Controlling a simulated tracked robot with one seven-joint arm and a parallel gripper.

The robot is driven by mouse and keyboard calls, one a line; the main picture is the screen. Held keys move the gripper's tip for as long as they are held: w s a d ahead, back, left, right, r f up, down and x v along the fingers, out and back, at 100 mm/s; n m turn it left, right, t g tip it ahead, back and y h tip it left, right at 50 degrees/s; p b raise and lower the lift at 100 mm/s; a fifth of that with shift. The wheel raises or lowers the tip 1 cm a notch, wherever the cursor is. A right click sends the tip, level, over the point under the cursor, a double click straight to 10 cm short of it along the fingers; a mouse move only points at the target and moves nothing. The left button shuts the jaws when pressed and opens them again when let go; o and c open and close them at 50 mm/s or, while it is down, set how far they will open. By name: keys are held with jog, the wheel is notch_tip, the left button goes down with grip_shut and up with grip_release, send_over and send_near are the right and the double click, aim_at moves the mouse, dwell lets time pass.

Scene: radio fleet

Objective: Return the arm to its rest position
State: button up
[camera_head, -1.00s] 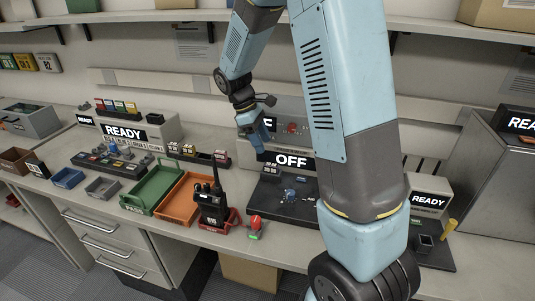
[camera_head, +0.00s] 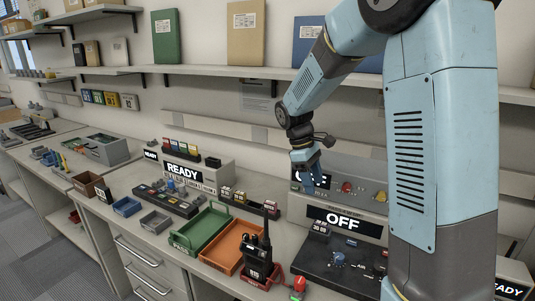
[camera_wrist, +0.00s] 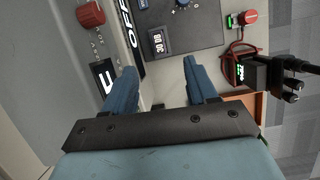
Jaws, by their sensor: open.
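My gripper (camera_head: 306,170) hangs from my raised blue arm, in front of the grey device with the OFF display (camera_head: 342,222). In the wrist view my gripper (camera_wrist: 165,85) has its two blue fingers spread well apart with nothing between them. My arm column hides the right part of the device in the head view.
A black handheld radio (camera_head: 258,255) stands beside the orange tray (camera_head: 222,254) and green tray (camera_head: 202,232). A READY unit (camera_head: 195,174) is farther left. A shelf (camera_head: 230,73) with binders runs above. The floor (camera_head: 70,265) is clear at lower left.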

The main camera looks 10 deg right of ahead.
jog(key=s+d+r+m+t+y, duration=0.1)
jog(key=s+r+m+t, duration=0.3)
jog(key=s, duration=0.8)
jog(key=s+d+r+m+t+y, duration=0.2)
jog(key=s+r+m, duration=0.4)
jog(key=s+r, duration=0.3)
jog(key=s+t, duration=0.1)
jog(key=s, duration=0.2)
jog(key=shift+s+d+t, duration=0.15)
jog(key=shift+s+t, duration=0.05)
jog(key=shift+t, duration=0.2)
jog(key=shift+c, duration=0.5)
